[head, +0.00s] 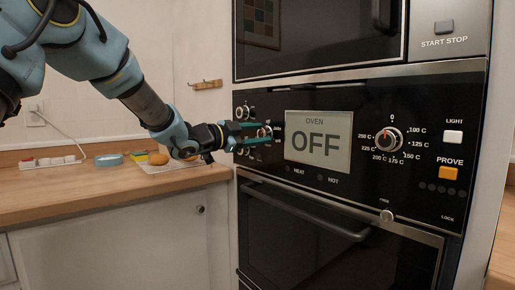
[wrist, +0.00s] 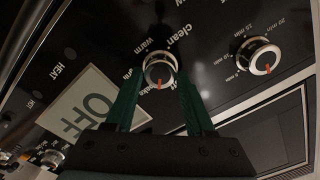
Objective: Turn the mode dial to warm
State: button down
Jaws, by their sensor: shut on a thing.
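The mode dial (wrist: 159,68) is a round silver-rimmed knob with a red mark, on the black oven panel. In the wrist view the word "warm" is at the upper left of the dial and "clean" above it. The red mark points down in that view, away from both words. My gripper (wrist: 158,84) has its two green fingers on either side of the dial and is shut on it. In the head view my gripper (head: 265,131) reaches the panel left of the display and partly covers the dial.
The oven display (head: 319,142) reads OFF. A temperature dial (head: 389,140) is to its right, with a white light button (head: 453,137) and an orange prove button (head: 449,173). A timer knob (wrist: 260,56) sits beside my gripper. The wooden counter (head: 100,190) is at left.

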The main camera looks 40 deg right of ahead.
jog(key=m+b, duration=0.7)
jog(key=b, duration=0.1)
jog(key=shift+s+f, duration=0.1)
jog(key=shift+f, duration=0.3)
jog(key=shift+w+f+m+b, duration=0.1)
jog(key=shift+w+m+b, duration=0.05)
jog(key=shift+m+b, duration=4.65)
jog(key=shift+w+m+b, duration=0.1)
jog(key=shift+m+b, duration=4.2)
jog(key=shift+m, duration=0.9)
jog(key=shift+c, duration=1.4)
grip_release()
